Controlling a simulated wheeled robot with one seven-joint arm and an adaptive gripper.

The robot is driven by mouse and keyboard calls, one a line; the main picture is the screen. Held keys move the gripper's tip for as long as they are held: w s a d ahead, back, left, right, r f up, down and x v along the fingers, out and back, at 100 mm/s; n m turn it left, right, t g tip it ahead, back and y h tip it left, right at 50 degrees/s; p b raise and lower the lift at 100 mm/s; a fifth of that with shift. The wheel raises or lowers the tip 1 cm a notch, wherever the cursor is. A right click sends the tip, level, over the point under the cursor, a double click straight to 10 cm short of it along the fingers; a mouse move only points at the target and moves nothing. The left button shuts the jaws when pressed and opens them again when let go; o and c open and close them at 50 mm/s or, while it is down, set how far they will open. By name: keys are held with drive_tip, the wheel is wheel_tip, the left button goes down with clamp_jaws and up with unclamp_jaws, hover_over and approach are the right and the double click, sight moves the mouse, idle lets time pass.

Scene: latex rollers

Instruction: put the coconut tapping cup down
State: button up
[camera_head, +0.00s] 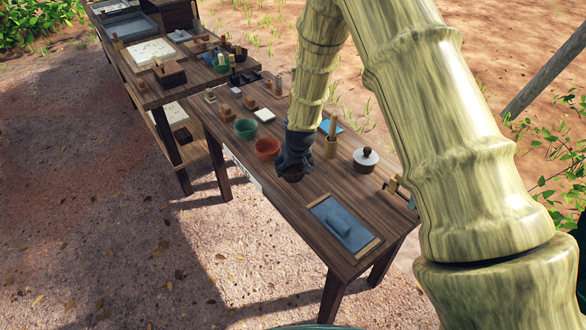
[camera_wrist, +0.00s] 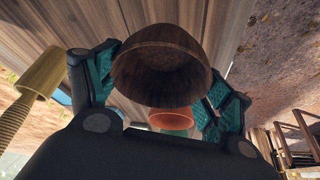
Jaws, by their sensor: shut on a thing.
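The coconut tapping cup (camera_wrist: 162,68) is a dark brown half-shell bowl. It fills the middle of the wrist view between the teal-padded fingers of my gripper (camera_wrist: 158,85), which is shut on it. In the head view my gripper (camera_head: 291,172) is over the near edge of the wooden table (camera_head: 325,185), and only a little of the cup (camera_head: 293,178) shows beneath it. I cannot tell whether the cup touches the tabletop.
An orange bowl (camera_head: 267,148) and a green bowl (camera_head: 246,128) stand left of my gripper. A bamboo holder (camera_head: 331,146) and a white-lidded pot (camera_head: 365,160) stand to its right. A blue-grey slate tray (camera_head: 343,224) lies at the near end. Bare wood lies between.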

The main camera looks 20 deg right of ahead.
drive_tip(key=shift+f+p, duration=0.35)
drive_tip(key=shift+f, duration=0.65)
drive_tip(key=shift+f, duration=0.1)
drive_tip(key=o, duration=1)
drive_tip(key=shift+b+v, duration=1.45)
drive_tip(key=shift+v, duration=4.65)
drive_tip(key=shift+w, duration=0.1)
